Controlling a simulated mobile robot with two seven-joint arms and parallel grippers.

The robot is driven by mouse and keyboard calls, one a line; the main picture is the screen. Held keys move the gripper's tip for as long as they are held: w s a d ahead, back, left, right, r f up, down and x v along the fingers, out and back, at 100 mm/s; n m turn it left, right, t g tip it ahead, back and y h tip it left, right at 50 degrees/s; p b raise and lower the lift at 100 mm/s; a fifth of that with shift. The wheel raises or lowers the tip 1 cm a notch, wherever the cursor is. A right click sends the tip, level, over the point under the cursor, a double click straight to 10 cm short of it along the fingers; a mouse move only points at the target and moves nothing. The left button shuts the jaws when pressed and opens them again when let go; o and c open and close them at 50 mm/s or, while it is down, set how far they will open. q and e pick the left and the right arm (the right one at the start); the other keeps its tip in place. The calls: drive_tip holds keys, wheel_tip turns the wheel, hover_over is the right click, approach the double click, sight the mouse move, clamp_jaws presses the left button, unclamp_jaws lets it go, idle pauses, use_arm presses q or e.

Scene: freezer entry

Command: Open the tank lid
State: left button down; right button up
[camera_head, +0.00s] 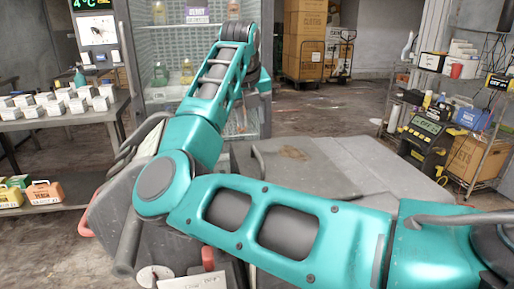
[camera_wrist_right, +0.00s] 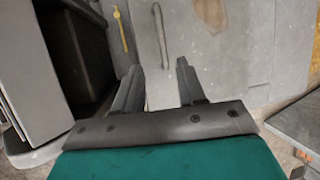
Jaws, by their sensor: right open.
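A grey, worn flat-topped body, which looks like the tank with its lid (camera_head: 370,165), stands in the middle of the head view behind my right arm. A brown stain marks its top. The right wrist view shows a similar grey stained surface (camera_wrist_right: 240,50) with a thin bar handle (camera_wrist_right: 160,35) ahead of the fingers. My right gripper (camera_wrist_right: 158,75) is open, with nothing between its fingers, and the handle appears apart from them. In the head view my right arm hides part of the grey body, and the fingers cannot be made out. My left gripper is not in view.
A table with white boxes (camera_head: 62,102) stands at left, with an orange case (camera_head: 45,193) on its lower shelf. A glass-front cabinet (camera_head: 190,45) stands behind my arm. Stacked cartons (camera_head: 304,40) are at the back and a loaded rack (camera_head: 455,120) at right. Floor between is clear.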

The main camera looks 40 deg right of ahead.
sight(257, 153)
drive_tip(key=x, duration=1.2)
drive_tip(key=shift+d+f, duration=0.15)
drive_tip(key=shift+f, duration=0.05)
clamp_jaws()
